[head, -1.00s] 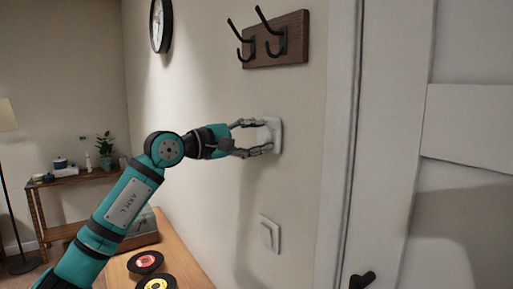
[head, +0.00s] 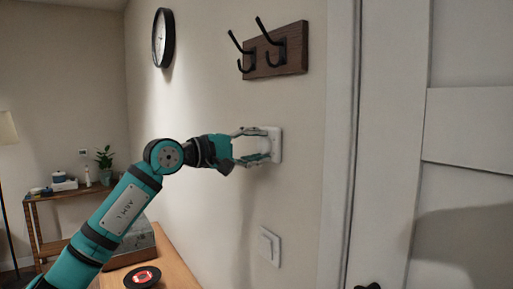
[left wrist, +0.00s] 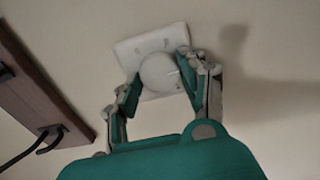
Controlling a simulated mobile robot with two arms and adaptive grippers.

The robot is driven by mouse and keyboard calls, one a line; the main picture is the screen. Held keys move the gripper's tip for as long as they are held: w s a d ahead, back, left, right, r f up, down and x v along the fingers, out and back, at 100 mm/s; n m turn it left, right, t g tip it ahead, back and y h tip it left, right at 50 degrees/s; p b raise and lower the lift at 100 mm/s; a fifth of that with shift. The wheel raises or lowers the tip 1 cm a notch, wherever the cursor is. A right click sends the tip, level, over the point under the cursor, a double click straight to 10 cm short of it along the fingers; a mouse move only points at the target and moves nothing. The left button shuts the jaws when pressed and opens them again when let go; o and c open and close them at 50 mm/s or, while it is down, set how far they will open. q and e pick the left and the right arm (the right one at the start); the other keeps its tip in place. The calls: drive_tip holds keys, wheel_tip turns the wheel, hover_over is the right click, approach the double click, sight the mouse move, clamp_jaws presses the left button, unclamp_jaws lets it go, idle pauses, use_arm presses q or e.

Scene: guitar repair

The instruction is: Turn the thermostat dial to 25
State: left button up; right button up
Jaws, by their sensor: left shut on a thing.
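The white thermostat (head: 276,145) is on the wall, below the hook rack and above a light switch. Its round white dial (left wrist: 160,71) faces the left wrist camera, with the square plate (left wrist: 127,49) behind it. My left gripper (head: 252,146) reaches the thermostat from the left, its fingers on either side of the dial. In the left wrist view the fingers (left wrist: 158,88) close around the dial, and the gripper looks rolled. The dial's number markings are too small to read. My right gripper is not in view.
A wooden rack with black hooks (head: 276,53) is above the thermostat. A white light switch (head: 269,246) is below. A wall clock (head: 162,38) hangs at the upper left. A wooden table (head: 172,269) with a record (head: 142,277) is below my arm. A door (head: 470,130) is at right.

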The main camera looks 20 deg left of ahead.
use_arm(q)
drive_tip(key=shift+f, duration=0.15)
drive_tip(key=o, duration=1.2)
drive_tip(key=v, duration=1.2)
